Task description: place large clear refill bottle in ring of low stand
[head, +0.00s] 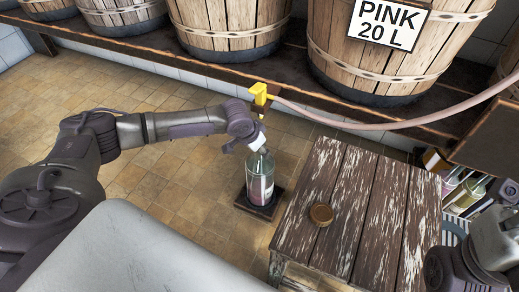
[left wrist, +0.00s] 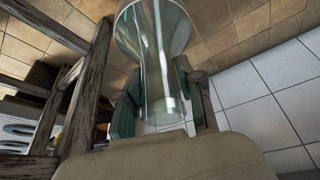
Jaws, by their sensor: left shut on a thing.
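The large clear refill bottle (head: 260,184) is upright below the yellow tap, with a pale label and pinkish tint low down. My left gripper (head: 262,150) is shut on its upper part. In the left wrist view the clear glass of the bottle (left wrist: 160,60) lies between the fingers of my left gripper (left wrist: 163,108). The low stand (head: 245,205) is a dark square base on the floor under the bottle. Its ring is hidden, and I cannot tell whether the bottle rests in it. My right gripper (head: 492,240) is partly in view at the lower right, its fingers unclear.
A worn wooden table (head: 345,232) stands right of the stand, with a round brown lid (head: 321,214) on it. The yellow tap (head: 260,96) and a pink hose (head: 400,122) are above. Barrels line the shelf (head: 180,62) behind.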

